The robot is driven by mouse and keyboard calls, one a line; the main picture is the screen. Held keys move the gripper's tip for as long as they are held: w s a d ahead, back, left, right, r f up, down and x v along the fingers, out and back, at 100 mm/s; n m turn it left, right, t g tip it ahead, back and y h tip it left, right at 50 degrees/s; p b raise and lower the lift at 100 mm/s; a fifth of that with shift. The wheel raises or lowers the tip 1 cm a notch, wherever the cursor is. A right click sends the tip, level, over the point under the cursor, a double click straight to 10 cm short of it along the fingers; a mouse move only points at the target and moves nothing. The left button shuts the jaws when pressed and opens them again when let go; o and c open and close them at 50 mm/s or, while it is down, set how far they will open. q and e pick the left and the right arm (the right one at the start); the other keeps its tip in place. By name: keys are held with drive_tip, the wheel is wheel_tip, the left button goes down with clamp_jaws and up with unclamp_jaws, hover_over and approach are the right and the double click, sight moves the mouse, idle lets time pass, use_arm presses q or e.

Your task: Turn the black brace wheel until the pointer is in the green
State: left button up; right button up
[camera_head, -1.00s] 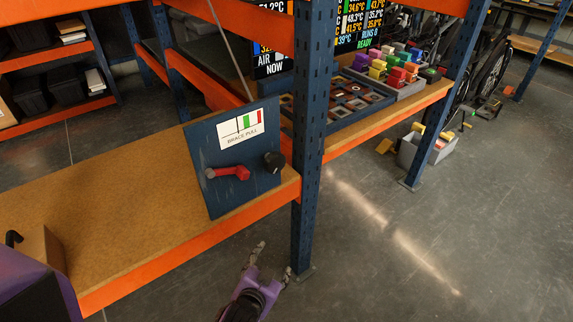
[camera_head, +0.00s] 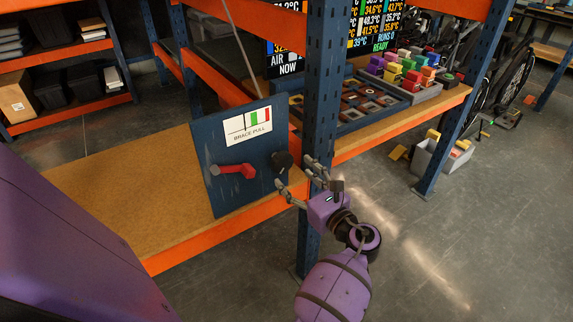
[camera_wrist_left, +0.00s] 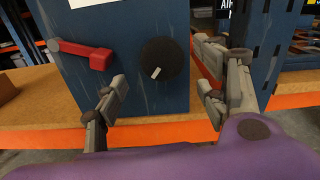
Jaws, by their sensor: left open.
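The black brace wheel (camera_head: 284,160) is a round knob on the right side of a blue panel (camera_head: 206,143) that stands on the wooden shelf. In the left wrist view the wheel (camera_wrist_left: 163,58) shows a white mark low on its face. A "BRACE PULL" gauge (camera_head: 248,125) at the panel's top has white, green and red bands. A thin dark line shows near the left edge of the green; I cannot tell surely if it is the pointer. My left gripper (camera_head: 297,174) is open and empty, just in front of the wheel, with its fingers (camera_wrist_left: 160,92) spread to either side below it.
A red lever (camera_head: 235,170) sits on the panel left of the wheel. A blue rack post (camera_head: 320,115) stands close right of the panel, near my gripper. An orange shelf beam (camera_head: 215,236) runs below. Behind the post are a tray (camera_head: 345,128) and coloured blocks (camera_head: 400,70).

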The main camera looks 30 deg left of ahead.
sight(284, 166)
use_arm(q)
drive_tip(key=x, duration=0.6)
drive_tip(key=shift+w+a+p, duration=0.1)
drive_tip(key=shift+a+p, duration=0.15)
drive_tip(key=shift+p, duration=0.1)
drive_tip(key=c, duration=1.1)
